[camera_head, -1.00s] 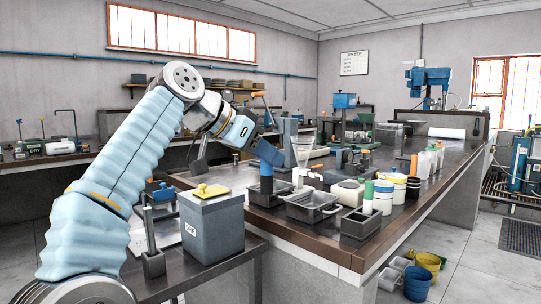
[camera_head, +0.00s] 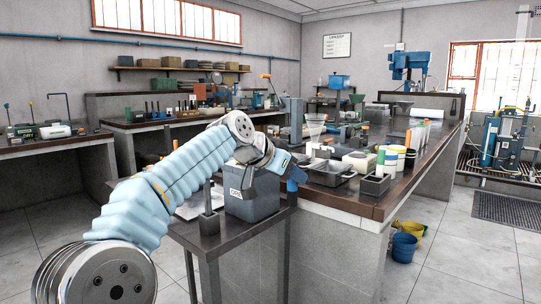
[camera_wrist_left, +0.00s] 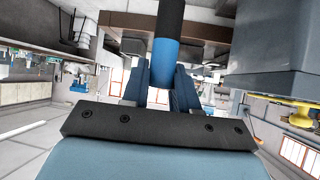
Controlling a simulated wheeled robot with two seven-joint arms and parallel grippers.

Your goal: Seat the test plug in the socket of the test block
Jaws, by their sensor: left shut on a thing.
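My left gripper (camera_head: 298,175) is at the left edge of the main bench, just right of the grey lidded box (camera_head: 250,192). It is shut on a blue and black cylinder (camera_wrist_left: 166,50), which may be the test plug. In the wrist view the blue part is between the fingers and the black part extends beyond them. In the head view only a little blue of the cylinder (camera_head: 292,186) shows below the gripper. I cannot make out the test block or its socket. My right gripper is not in view.
The grey box stands on a small side table (camera_head: 230,232) with a dark upright stand (camera_head: 208,215). The main bench (camera_head: 350,202) carries a metal tray (camera_head: 331,172), bottles and tubs (camera_head: 391,160). Blue and yellow buckets (camera_head: 404,247) stand on the floor.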

